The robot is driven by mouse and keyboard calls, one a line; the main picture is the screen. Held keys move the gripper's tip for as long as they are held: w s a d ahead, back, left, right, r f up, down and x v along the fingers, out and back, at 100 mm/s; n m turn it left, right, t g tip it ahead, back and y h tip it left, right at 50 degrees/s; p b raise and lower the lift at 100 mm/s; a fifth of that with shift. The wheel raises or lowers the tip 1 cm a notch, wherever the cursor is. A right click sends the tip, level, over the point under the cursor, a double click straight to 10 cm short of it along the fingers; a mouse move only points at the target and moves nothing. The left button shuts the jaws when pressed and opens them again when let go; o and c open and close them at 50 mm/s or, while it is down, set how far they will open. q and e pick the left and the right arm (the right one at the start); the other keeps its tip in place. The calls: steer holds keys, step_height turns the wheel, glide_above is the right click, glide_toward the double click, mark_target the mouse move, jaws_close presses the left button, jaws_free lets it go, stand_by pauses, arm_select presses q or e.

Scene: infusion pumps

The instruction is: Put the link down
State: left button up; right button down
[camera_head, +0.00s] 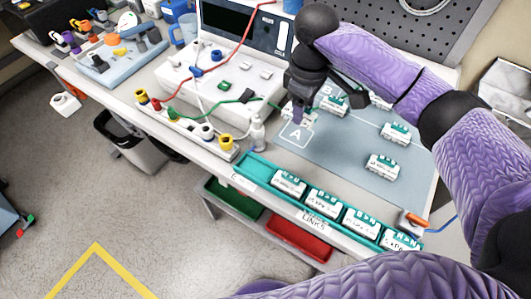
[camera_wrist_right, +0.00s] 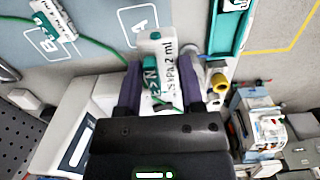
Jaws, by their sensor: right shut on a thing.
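My right gripper (camera_head: 298,114) is shut on a white and teal link (camera_wrist_right: 152,62), just over the grey-blue mat (camera_head: 352,150) near the outlined square marked A (camera_head: 294,137). In the wrist view the link sits between the two purple fingers (camera_wrist_right: 160,85), with its printed label showing. In the head view the gripper partly hides it, and I cannot tell whether it touches the mat. Another link (camera_head: 334,104) lies by the square marked B. My left gripper is not in view.
More links (camera_head: 396,132) (camera_head: 382,165) lie on the mat's right side. A teal tray (camera_head: 258,166) with several links runs along the front edge. A small clear bottle (camera_head: 257,133) stands left of square A. A green lead (camera_head: 246,98) passes near the gripper.

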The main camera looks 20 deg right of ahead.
steer(key=r+p, duration=0.1)
steer(key=p, duration=0.1)
glide_above(259, 171)
step_height(259, 171, down, 10)
steer(key=b, duration=0.3)
steer(key=shift+f, duration=0.2)
steer(key=shift+r, duration=0.1)
steer(key=shift+c, duration=1.1)
jaws_free()
step_height(259, 171, up, 12)
steer(key=p, duration=0.4)
